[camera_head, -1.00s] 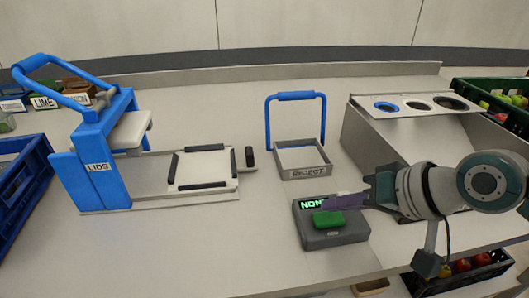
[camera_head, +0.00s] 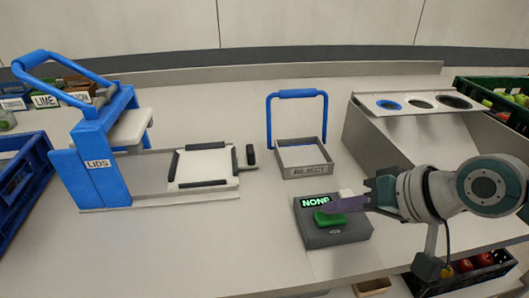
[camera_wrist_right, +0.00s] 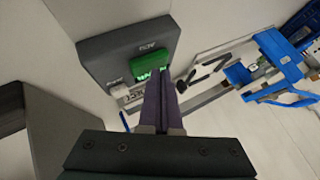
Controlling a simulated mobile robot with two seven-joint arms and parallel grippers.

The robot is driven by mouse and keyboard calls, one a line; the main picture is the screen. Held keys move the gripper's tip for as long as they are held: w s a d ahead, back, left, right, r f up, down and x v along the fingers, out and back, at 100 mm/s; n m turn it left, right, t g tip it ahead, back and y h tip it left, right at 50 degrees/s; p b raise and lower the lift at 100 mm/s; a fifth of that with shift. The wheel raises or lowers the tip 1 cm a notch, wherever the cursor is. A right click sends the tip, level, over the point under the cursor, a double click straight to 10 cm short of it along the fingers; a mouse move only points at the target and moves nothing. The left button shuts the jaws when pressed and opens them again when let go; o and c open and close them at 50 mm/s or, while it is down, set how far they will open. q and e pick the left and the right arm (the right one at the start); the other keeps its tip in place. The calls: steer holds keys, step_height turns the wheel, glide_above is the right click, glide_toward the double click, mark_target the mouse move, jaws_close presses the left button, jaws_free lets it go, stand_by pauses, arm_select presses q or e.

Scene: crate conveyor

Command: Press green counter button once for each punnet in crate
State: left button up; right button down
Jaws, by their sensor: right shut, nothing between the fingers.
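A dark grey counter box (camera_head: 335,238) stands near the table's front edge, with a green button (camera_head: 329,218) on top and a lit display (camera_head: 314,201) that appears to read NONE. My right gripper (camera_head: 333,206) is shut and empty, its purple fingers reaching in from the right just over the button and display. In the right wrist view the fingertips (camera_wrist_right: 159,72) overlap the edge of the green button (camera_wrist_right: 148,61); I cannot tell if they touch it. A blue crate (camera_head: 22,190) is cut off at the left edge; no punnets are clearly visible in it. My left gripper is out of view.
A grey REJECT tray (camera_head: 306,172) with a blue handle stands behind the counter. The blue LIDS press (camera_head: 92,165) is at left. A metal chute with holes (camera_head: 385,125) stands at right. A green fruit crate (camera_head: 510,118) is at the far right.

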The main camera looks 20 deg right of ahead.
mark_target(336, 220)
steer(key=shift+f+b, duration=0.3)
steer(key=shift+f, duration=0.1)
stand_by(0.5)
steer(key=shift+r+p, duration=0.95)
steer(key=shift+p, duration=0.1)
step_height(336, 220, up, 5)
steer(key=p, duration=0.5)
steer(key=shift+r, duration=0.1)
stand_by(0.4)
stand_by(0.9)
